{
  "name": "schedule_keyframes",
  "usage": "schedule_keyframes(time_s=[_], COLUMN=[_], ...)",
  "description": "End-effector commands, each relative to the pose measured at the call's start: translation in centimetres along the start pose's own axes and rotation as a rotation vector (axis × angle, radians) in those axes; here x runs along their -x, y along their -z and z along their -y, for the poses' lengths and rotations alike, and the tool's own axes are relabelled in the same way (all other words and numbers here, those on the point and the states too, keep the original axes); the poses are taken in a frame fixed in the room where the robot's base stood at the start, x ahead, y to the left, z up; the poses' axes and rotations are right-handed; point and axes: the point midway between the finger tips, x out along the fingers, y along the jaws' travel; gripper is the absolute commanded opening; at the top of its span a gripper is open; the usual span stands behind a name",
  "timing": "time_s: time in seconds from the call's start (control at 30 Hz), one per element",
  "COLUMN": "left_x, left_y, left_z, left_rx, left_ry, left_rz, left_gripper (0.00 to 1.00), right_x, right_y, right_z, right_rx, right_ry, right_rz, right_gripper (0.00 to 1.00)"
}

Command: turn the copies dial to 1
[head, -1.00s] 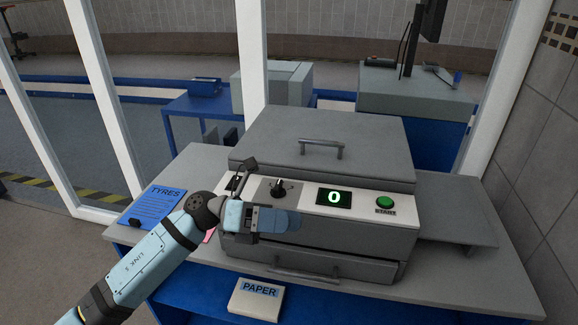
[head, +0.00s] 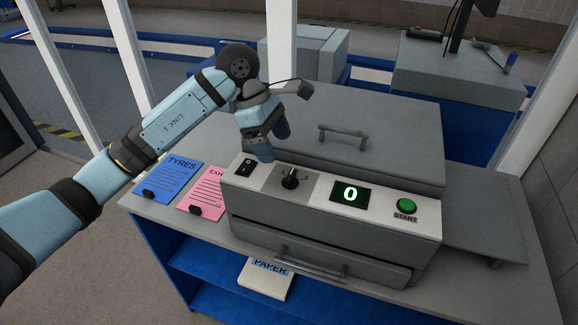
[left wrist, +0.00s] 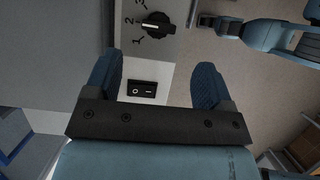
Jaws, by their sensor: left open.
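The copies dial (head: 290,178) is a black knob on the pale control panel of the grey copier. In the left wrist view the dial (left wrist: 156,25) shows at the top beside the figures 1, 2 and 3, and its bar lies toward 2. My left gripper (head: 271,146) is open and empty, above the panel's left end, behind and left of the dial. In the left wrist view its spread fingers (left wrist: 155,68) frame the black rocker switch (left wrist: 142,90), apart from the dial. Part of what looks like my right arm shows at the upper right there; its jaws are unclear.
The display (head: 350,194) reads 0, with the green START button (head: 406,206) to its right. The grey lid (head: 370,150) with a handle is behind the panel. Blue TYRES (head: 168,182) and pink (head: 203,190) sheets lie left; a PAPER pack (head: 266,279) sits below.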

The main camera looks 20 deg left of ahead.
Motion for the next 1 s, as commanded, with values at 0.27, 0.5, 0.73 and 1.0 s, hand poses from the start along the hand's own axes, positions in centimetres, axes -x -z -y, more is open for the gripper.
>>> schedule_keyframes(time_s=[0.27, 0.5, 0.73, 1.0], left_x=[-5.5, -8.0, -8.3, -8.3], left_y=[-0.2, -0.1, -0.1, -0.1], left_z=[0.1, 0.0, 0.0, 0.0], left_rx=[0.000, -0.001, -0.001, 0.000], left_ry=[0.005, 0.001, 0.000, 0.000], left_rz=[0.003, 0.003, 0.002, 0.002], left_gripper=[0.76, 0.76, 0.76, 0.37], right_x=[1.0, 1.0, 0.6, 0.6], right_y=[1.5, 1.5, 1.5, 1.4], right_z=[-0.4, -0.4, -0.3, -0.4], right_rx=[0.001, -0.031, -0.043, -0.037], right_ry=[-0.009, -0.020, -0.023, -0.021], right_rz=[-0.002, 0.005, 0.005, 0.006], right_gripper=[0.00, 0.00, 0.00, 0.00])
